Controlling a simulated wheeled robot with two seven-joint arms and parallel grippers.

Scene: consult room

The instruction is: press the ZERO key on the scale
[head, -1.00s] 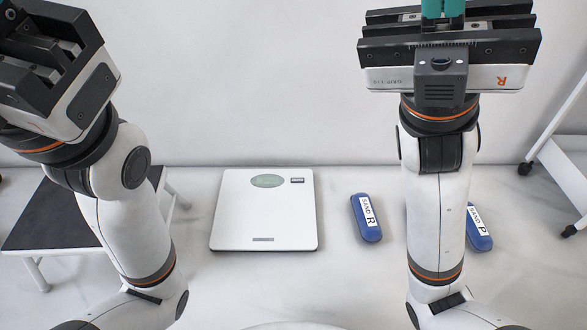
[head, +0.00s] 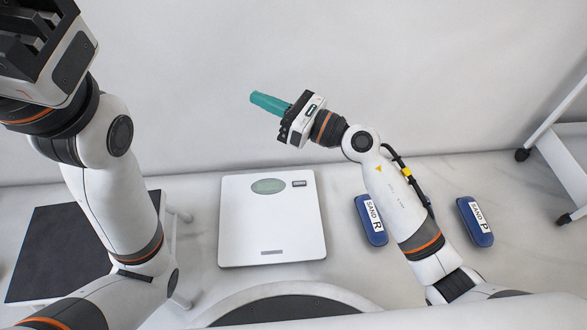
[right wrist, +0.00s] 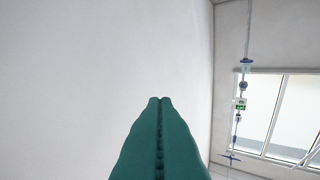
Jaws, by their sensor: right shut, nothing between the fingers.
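The white scale (head: 270,225) lies flat on the floor in the head view, with an oval greenish display (head: 269,186) near its far edge. A small dark key (head: 299,184) sits to the right of the display; its lettering is too small to read. My right gripper (head: 268,103) is above and beyond the scale, its teal fingers shut and empty, pointing left. The teal fingers also show pressed together in the right wrist view (right wrist: 160,130), facing a white wall. My left gripper (head: 35,25) is at the top left corner, with its fingertips out of frame.
A dark-topped step stool (head: 50,255) stands at left behind my left arm. A white wheeled stand (head: 560,150) is at far right. The wall rises behind the scale.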

